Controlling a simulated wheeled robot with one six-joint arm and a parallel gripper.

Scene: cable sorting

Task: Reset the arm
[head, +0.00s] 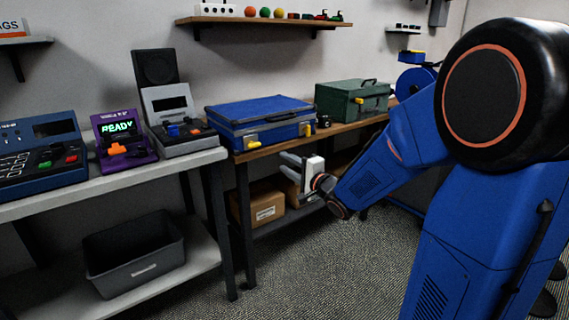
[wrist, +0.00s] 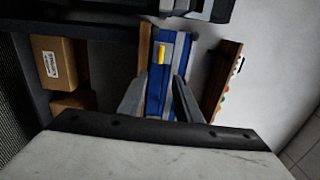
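My gripper (head: 288,165) is in the head view, in front of the wooden workbench and below its top. It is held clear of the blue case. In the wrist view my gripper (wrist: 161,85) shows two grey fingers spread apart with nothing between them. The blue case (head: 262,112) lies closed on the workbench, and part of it also shows beyond the fingers in the wrist view (wrist: 157,92). My blue arm reaches from the right side of the head view. No cable is clearly visible.
Cardboard boxes (head: 262,203) sit on the workbench's lower shelf, behind my gripper. A green toolbox (head: 345,101) stands farther right on top. The grey bench (head: 190,164) at left carries several devices, with a dark bin (head: 135,255) below. The carpet in front is clear.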

